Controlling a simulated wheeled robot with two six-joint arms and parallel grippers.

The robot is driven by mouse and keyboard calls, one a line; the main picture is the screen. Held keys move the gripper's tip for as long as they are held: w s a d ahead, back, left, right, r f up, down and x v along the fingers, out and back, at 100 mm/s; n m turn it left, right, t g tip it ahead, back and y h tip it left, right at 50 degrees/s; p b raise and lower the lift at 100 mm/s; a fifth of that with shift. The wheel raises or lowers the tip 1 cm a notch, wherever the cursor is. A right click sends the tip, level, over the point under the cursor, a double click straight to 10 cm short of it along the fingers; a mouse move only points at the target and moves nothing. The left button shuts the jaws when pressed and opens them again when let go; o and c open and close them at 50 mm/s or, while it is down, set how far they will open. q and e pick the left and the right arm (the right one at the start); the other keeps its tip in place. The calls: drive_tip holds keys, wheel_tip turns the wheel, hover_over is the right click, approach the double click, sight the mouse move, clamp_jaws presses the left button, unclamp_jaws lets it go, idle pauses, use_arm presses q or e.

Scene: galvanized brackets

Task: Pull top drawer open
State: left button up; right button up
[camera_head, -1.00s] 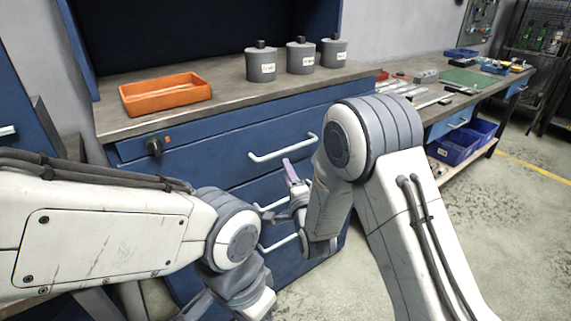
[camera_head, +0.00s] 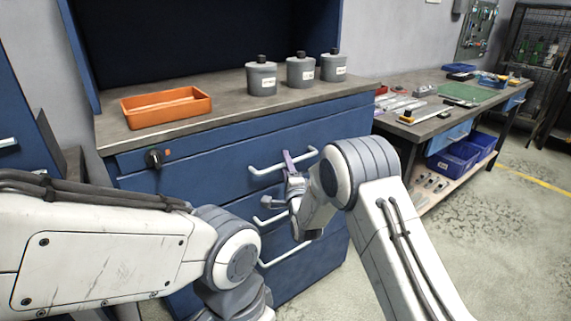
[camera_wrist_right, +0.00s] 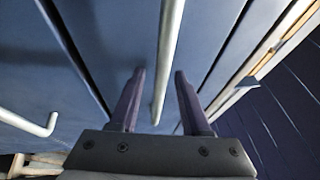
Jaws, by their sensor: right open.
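The blue cabinet (camera_head: 135,183) has several drawers with pale bar handles. The top drawer (camera_head: 215,178) looks flush with the cabinet front. Its handle (camera_head: 262,170) is partly hidden by my right gripper (camera_head: 287,160), which is at the bar. In the right wrist view, the handle (camera_wrist_right: 169,40) runs lengthwise between the two purple fingers of my right gripper (camera_wrist_right: 159,76). The fingers are apart, with a gap on each side of the bar. My left arm comes in from the left; its gripper is out of view.
An orange tray (camera_head: 165,121) and three grey lidded canisters (camera_head: 262,90) stand on the cabinet top. A black knob (camera_head: 153,158) sits at the drawer front's left. A workbench (camera_head: 440,125) with tools and blue bins (camera_head: 453,162) stands right. Open floor lies at the right.

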drive_tip(key=shift+w, duration=0.1)
clamp_jaws()
idle(1.4)
